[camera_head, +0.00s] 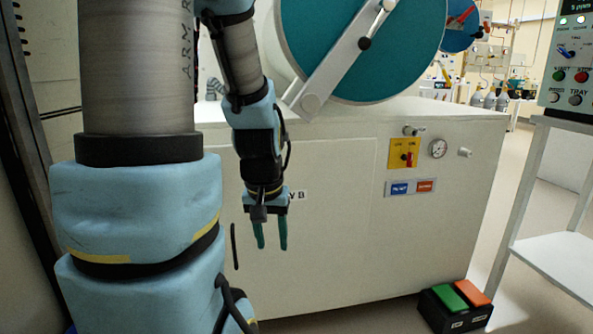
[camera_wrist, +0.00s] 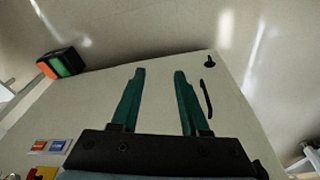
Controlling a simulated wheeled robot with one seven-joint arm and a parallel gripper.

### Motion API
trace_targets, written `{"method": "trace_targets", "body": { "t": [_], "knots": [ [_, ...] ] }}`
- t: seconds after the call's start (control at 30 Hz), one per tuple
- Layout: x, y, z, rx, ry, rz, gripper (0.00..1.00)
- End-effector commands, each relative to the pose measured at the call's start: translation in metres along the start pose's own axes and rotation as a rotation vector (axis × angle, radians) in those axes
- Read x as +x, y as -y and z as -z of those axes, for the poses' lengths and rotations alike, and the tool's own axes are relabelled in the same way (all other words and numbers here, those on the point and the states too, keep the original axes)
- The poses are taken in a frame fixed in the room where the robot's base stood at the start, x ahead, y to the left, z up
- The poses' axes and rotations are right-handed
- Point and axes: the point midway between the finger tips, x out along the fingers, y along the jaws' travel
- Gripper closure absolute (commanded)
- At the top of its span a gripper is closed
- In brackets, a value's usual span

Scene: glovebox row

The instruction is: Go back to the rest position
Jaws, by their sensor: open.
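My gripper (camera_head: 271,246) hangs pointing down in front of the white cabinet (camera_head: 330,255) in the head view. Its two green fingers are apart with nothing between them. In the wrist view my gripper (camera_wrist: 158,75) also shows open and empty, with the cabinet face and the floor beyond the fingertips. My arm comes down from the upper left of the head view and hides part of the cabinet's left side.
A round teal door (camera_head: 400,45) with a grey bar sits above the cabinet. A pedal box (camera_head: 456,307) stands on the floor. A white stand (camera_head: 560,250) is at right, with open floor between.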

Motion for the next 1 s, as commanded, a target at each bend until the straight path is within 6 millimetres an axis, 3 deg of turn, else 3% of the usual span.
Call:
{"method": "trace_targets", "body": {
  "t": [0.07,0.1,0.37,1.0],
  "knots": [
    [-0.005,0.018,-0.027,-0.023,0.065,0.025,0.55],
    [-0.020,0.015,-0.021,-0.019,0.063,0.023,0.55],
    [-0.073,0.013,-0.009,-0.016,0.060,0.021,0.55],
    [-0.255,0.008,0.028,-0.015,0.058,0.020,0.55]
  ]
}}
